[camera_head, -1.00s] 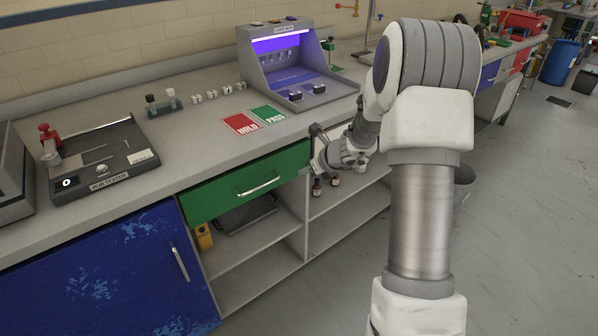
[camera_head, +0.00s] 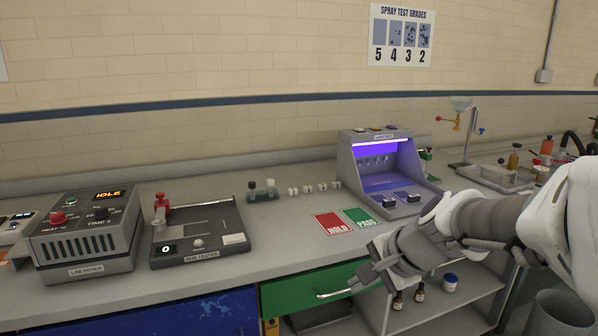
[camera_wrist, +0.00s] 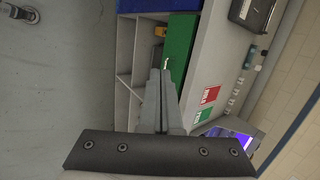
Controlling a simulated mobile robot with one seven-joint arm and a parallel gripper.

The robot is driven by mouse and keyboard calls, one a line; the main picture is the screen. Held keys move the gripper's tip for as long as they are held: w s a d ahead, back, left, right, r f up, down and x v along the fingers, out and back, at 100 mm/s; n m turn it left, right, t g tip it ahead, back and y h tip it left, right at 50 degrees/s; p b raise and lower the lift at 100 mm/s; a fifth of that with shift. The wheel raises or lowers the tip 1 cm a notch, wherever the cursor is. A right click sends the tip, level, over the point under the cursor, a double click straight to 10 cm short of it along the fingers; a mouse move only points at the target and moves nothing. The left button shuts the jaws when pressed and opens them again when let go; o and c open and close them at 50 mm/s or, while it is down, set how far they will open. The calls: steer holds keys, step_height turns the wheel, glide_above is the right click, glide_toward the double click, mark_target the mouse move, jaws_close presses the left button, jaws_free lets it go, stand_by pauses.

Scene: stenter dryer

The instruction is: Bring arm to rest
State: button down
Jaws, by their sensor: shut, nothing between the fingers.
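My gripper (camera_head: 366,270) is in front of the bench at the lower right of the head view, near the green drawer (camera_head: 295,290) and its handle. In the wrist view my gripper (camera_wrist: 160,72) shows its two fingers together with nothing between them. The green drawer also shows in the wrist view (camera_wrist: 180,45), beyond the fingertips. My arm reaches in from the right edge of the head view. From the head view I cannot tell whether the fingers touch the handle.
The bench holds a lab dryer (camera_head: 85,235), a rub tester (camera_head: 198,235), a light box (camera_head: 385,170) and red HOLD (camera_head: 333,224) and green PASS (camera_head: 362,217) cards. Small bottles (camera_head: 408,296) stand on the open shelf below.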

steer(key=s+d+r+n+h, duration=0.1)
steer(key=s+n+h, duration=0.1)
steer(key=s+n, duration=0.5)
steer(key=s+d+r+n+h, duration=0.15)
steer(key=s+n, duration=0.35)
steer(key=s, duration=0.5)
step_height(320, 180, up, 12)
steer(key=p, duration=1.2)
steer(key=shift+s+d+n+h, duration=0.2)
steer(key=shift+d+n+h, duration=0.1)
steer(key=shift+d+h, duration=0.05)
steer(key=shift+w+f, duration=0.1)
steer(key=shift+w, duration=0.05)
